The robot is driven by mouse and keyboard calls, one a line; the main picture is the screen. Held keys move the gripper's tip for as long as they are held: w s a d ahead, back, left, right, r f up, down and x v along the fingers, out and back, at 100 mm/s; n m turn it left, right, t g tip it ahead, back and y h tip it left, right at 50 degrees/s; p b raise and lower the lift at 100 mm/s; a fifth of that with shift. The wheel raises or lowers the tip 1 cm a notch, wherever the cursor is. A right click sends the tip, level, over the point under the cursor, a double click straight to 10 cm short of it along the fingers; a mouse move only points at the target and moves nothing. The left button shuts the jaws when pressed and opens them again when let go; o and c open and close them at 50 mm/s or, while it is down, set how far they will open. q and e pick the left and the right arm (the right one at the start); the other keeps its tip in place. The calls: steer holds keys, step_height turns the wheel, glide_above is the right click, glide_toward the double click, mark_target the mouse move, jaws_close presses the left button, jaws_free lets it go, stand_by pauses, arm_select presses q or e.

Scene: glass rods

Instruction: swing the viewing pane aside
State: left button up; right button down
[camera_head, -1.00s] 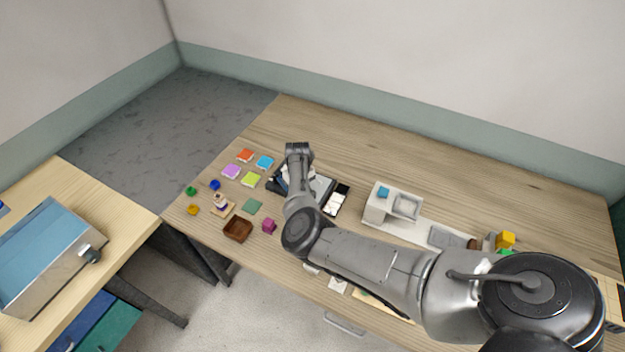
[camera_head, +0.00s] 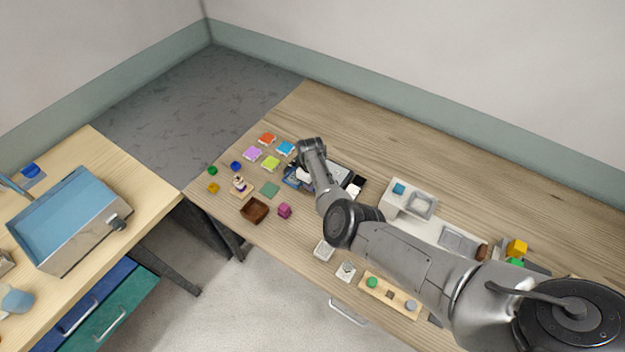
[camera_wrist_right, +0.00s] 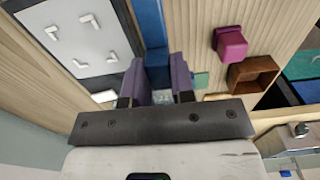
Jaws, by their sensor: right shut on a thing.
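My right gripper (camera_wrist_right: 158,95) has its two purple-grey fingers on either side of a blue block-like piece (camera_wrist_right: 157,58), shut on it. In the head view this gripper is mostly hidden by its own arm, over a cluster of dark and blue items. A blue bar (camera_wrist_right: 149,20) runs up from the piece in the wrist view. Left of it lies a white panel with corner marks (camera_wrist_right: 72,35) in a dark frame. I cannot tell for sure which part is the viewing pane. My left gripper is not in view.
A brown wooden box (camera_head: 255,210) and a magenta cube (camera_head: 284,211) lie near the gripper. Coloured squares, such as a purple one (camera_head: 252,153), lie left of it. A white tray unit (camera_head: 421,203) stands to the right. The back of the table (camera_head: 400,135) is clear.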

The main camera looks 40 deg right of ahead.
steer(key=shift+r, duration=0.1)
steer(key=c, duration=1.2)
jaws_free()
steer(key=shift+w, duration=0.1)
steer(key=shift+o, duration=1.2)
steer(key=shift+r, duration=0.1)
steer(key=shift+r, duration=0.3)
step_height(320, 180, up, 13)
steer(key=shift+p, duration=0.45)
